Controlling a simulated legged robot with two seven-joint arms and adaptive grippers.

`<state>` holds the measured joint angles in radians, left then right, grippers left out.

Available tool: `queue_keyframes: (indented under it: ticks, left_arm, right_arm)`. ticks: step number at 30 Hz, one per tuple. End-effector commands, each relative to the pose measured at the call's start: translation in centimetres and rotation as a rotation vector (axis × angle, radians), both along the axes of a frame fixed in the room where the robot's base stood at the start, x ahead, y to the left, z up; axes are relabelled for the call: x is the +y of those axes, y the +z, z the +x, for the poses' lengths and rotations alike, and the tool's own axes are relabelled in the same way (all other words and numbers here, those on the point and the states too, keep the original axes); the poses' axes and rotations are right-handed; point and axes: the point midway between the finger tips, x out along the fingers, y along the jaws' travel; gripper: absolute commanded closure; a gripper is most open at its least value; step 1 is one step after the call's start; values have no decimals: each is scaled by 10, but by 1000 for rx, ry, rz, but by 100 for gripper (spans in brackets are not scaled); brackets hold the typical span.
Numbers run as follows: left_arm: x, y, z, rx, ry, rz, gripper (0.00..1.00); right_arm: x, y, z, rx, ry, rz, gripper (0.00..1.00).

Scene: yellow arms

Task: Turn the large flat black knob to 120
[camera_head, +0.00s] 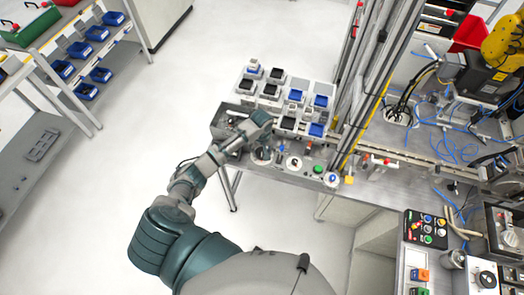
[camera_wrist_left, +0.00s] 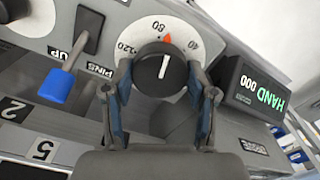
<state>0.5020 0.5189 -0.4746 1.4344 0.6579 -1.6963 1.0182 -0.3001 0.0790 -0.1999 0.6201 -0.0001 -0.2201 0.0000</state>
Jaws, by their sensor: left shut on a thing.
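In the left wrist view, the large flat black knob (camera_wrist_left: 162,72) sits on a white round dial (camera_wrist_left: 136,40) marked 40, 80 and 120. A white line on the knob points up toward an orange-red mark (camera_wrist_left: 168,39) on the dial, between 80 and 40. My left gripper (camera_wrist_left: 160,82) is shut on the knob, one finger on each side. In the head view my left arm reaches over the control panel at the table's left end. The gripper hides part of the panel there. My right gripper is not in view.
Beside the dial are a lever switch with a blue tip (camera_wrist_left: 57,85) and a dark display box reading HAND 000 (camera_wrist_left: 252,88). Several black and blue bins (camera_head: 318,101) stand behind the panel. Metal posts (camera_head: 363,75) rise at its right.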

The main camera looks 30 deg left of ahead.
Motion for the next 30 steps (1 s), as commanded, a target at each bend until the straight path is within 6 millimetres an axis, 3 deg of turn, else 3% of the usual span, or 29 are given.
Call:
queue_keyframes:
  ticks: [30]
  left_arm:
    - [-1,1,1,-3,961,-3,78]
  right_arm:
    - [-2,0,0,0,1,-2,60]
